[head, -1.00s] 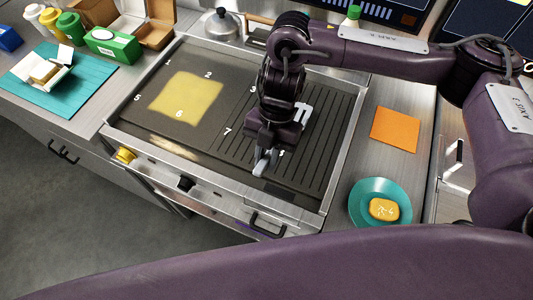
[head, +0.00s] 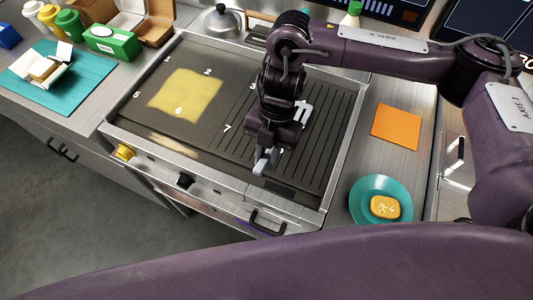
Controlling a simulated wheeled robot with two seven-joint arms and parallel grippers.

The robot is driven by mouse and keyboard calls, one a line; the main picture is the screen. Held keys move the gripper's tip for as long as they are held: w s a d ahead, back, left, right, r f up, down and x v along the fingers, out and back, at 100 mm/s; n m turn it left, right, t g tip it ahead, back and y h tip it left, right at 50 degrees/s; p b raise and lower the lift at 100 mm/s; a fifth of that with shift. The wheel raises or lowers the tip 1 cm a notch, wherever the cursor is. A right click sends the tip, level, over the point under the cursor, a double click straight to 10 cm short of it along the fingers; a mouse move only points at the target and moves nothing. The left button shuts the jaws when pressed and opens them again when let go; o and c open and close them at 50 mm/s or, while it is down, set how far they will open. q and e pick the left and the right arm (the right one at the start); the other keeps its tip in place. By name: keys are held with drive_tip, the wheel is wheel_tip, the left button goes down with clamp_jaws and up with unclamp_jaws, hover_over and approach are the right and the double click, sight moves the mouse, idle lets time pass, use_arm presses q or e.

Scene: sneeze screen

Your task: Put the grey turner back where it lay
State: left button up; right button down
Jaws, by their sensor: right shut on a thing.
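My right gripper (head: 264,160) reaches in from the right and points down over the ribbed right half of the griddle (head: 325,140), close to its front edge. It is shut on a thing. A pale grey piece shows at its fingertips, which I take to be part of the grey turner. My left gripper is not in view.
A yellow patch (head: 186,94) lies on the griddle's flat left half. Right of the griddle are an orange square (head: 396,126) and a teal plate (head: 362,188) with a yellow item (head: 385,207). A kettle (head: 221,23) stands behind. A teal mat (head: 85,90) lies left.

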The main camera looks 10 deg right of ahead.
drive_tip(key=shift+f, duration=0.35)
drive_tip(key=c, duration=1.2)
unclamp_jaws()
drive_tip(key=shift+r, duration=0.1)
drive_tip(key=shift+b+v, duration=0.65)
drive_tip(key=shift+v, duration=3.2)
